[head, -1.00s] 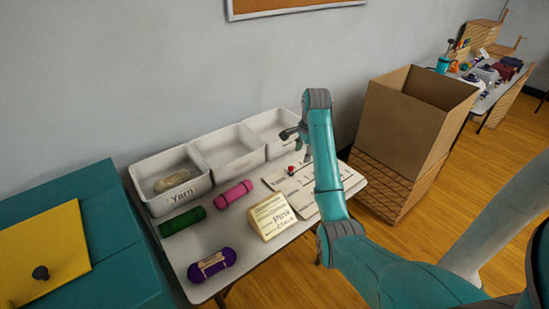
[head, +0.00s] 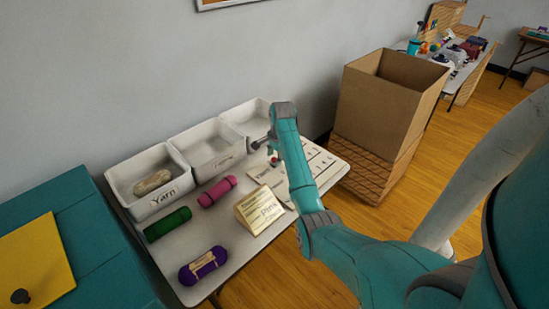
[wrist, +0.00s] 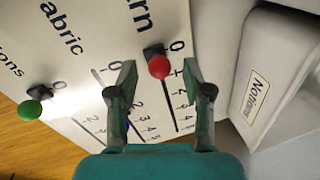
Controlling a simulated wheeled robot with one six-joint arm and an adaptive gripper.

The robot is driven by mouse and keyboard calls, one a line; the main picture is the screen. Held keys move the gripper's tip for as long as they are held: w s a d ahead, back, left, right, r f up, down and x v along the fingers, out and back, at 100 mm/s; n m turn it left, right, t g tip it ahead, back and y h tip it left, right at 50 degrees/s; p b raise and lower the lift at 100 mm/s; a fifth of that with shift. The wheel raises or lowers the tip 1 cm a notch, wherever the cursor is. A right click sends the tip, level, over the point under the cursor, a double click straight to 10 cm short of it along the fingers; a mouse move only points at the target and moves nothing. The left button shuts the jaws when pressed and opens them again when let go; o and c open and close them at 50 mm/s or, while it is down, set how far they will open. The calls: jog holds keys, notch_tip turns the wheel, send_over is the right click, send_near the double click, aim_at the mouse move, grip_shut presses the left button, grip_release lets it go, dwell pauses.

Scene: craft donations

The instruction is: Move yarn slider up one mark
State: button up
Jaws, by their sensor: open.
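The slider board (head: 320,165) lies on the table, pale with printed scales; it also fills much of the wrist view (wrist: 25,35). The yarn slider has a red knob (wrist: 158,66) on a dark base, beside the 0 of the column whose label ends in "rn". My gripper (wrist: 159,76) is open, with one fingertip on either side of the red knob and no clear contact. A green knob (wrist: 30,108) stands by the 0 of the column labelled "ions". The fabric slider is mostly hidden behind my left finger. In the head view my gripper (head: 266,143) is over the board's back edge.
White bins, one labelled Yarn (head: 150,185), line the wall; the Notions bin (wrist: 262,85) is close right of my gripper. Pink (head: 217,191), green (head: 167,224) and purple (head: 203,265) yarn and a small sign (head: 260,210) are left of the board. A large cardboard box (head: 385,110) stands beyond.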

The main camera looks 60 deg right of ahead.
jog(key=shift+f, duration=0.3)
grip_shut()
jog(key=shift+d, duration=0.1)
jog(key=d, duration=0.3)
jog(key=shift+s+d, duration=0.35)
jog(key=shift+s, duration=0.05)
grip_release()
jog(key=shift+r, duration=0.1)
